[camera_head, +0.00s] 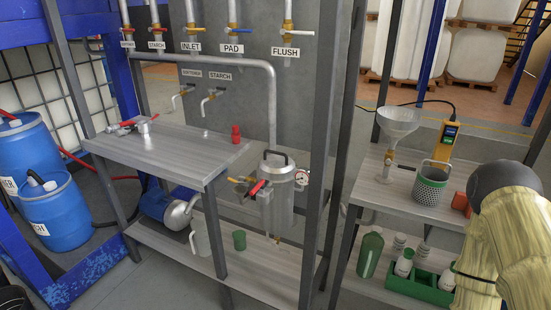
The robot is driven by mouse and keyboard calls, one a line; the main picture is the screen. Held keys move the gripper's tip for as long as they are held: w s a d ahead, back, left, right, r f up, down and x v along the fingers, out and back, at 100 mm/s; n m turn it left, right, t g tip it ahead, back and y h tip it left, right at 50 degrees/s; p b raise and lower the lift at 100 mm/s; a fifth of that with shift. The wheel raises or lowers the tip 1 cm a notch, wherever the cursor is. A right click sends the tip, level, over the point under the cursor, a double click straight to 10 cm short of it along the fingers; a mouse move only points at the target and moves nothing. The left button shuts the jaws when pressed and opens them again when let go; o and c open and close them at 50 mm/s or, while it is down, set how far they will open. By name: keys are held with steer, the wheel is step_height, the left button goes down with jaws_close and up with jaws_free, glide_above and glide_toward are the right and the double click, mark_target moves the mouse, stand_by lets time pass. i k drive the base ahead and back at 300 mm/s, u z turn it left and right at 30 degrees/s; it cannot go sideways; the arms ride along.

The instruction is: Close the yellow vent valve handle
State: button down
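A steel vessel (281,205) with a black top handle stands behind the lower shelf, in the middle of the view. A yellow handle (240,180) sticks out to its left, roughly level, and a red handle (257,188) sits just beside it. No vent label is readable, so I cannot tell for certain that this yellow handle is the vent valve's. Whether its valve is open or shut is too small to tell. My arm (505,235), in a pale yellow cover, is at the lower right, well away from the vessel. My gripper is not in view.
A grey workbench (185,150) stands left of the vessel. A right-hand table (375,198) bears a funnel (398,122) and a perforated cup (430,187). Dark uprights (318,130) stand between.

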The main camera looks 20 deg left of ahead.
mark_target(247, 184)
steer(key=u, duration=2.6)
steer(key=i, duration=1)
steer(key=z, duration=2.25)
